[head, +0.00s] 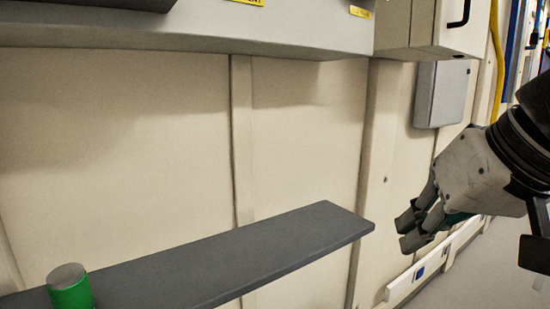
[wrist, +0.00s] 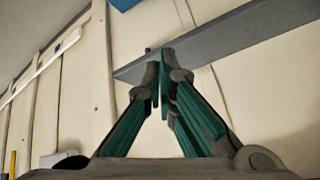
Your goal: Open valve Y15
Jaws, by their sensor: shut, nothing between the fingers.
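No valve marked Y15 can be made out in either view. My gripper (head: 411,229) is at the right of the head view, beyond the right end of the grey shelf and apart from it in that picture. In the wrist view my gripper (wrist: 160,88) has its fingertips together, with nothing between them. The end of the shelf shows behind the fingertips there. Whether a small dark peg-like shape by the fingertips belongs to the shelf or the wall, I cannot tell.
The grey shelf (head: 240,248) runs along the cream wall (head: 310,130). A green cylinder with a grey top (head: 72,291) stands on its left part. A grey cabinet (head: 180,32) overhangs above. A grey box (head: 440,95) hangs at right. Floor shows at lower right.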

